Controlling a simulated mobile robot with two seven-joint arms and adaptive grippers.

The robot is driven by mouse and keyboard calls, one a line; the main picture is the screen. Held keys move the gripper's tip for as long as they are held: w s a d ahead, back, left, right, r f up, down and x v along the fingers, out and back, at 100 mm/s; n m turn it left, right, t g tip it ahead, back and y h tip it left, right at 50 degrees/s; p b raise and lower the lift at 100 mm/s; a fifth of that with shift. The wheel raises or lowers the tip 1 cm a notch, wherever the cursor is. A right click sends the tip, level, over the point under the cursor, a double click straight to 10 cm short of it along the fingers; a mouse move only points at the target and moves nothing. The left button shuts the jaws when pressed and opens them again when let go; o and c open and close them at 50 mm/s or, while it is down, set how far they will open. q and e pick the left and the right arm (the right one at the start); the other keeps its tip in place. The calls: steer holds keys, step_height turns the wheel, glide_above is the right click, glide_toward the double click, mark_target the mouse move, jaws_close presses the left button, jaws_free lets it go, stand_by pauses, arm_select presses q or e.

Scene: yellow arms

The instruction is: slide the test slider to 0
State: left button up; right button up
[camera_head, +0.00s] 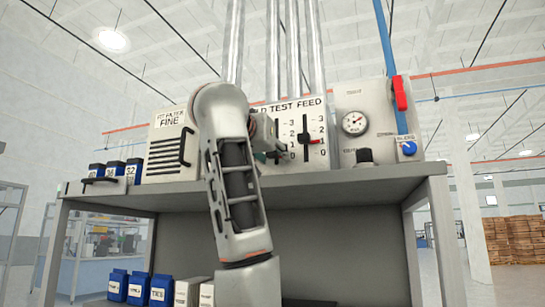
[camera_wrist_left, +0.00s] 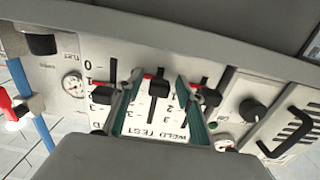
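The panel carries sliders marked WELD, TEST and FEED. In the left wrist view, which shows it upside down, the test slider (camera_wrist_left: 158,89) is a black knob with a red pointer in the middle slot. It sits toward the 0 end of its scale; the exact number is hard to read. My left gripper (camera_wrist_left: 159,80) is open, its two green-edged fingers on either side of that knob, with gaps visible. In the head view my left gripper (camera_head: 271,154) is at the panel and hides most of the test slider. My right gripper is in neither view.
The feed slider (camera_head: 307,139) stands close beside, its pointer near 1. The weld slider (camera_wrist_left: 210,97) is on the other side. The shelf edge (camera_head: 350,180) runs below the panel.

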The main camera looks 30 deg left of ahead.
arm_select(q)
steer(key=v, duration=1.1)
steer(key=shift+s, duration=0.3)
steer(key=shift+f, duration=0.1)
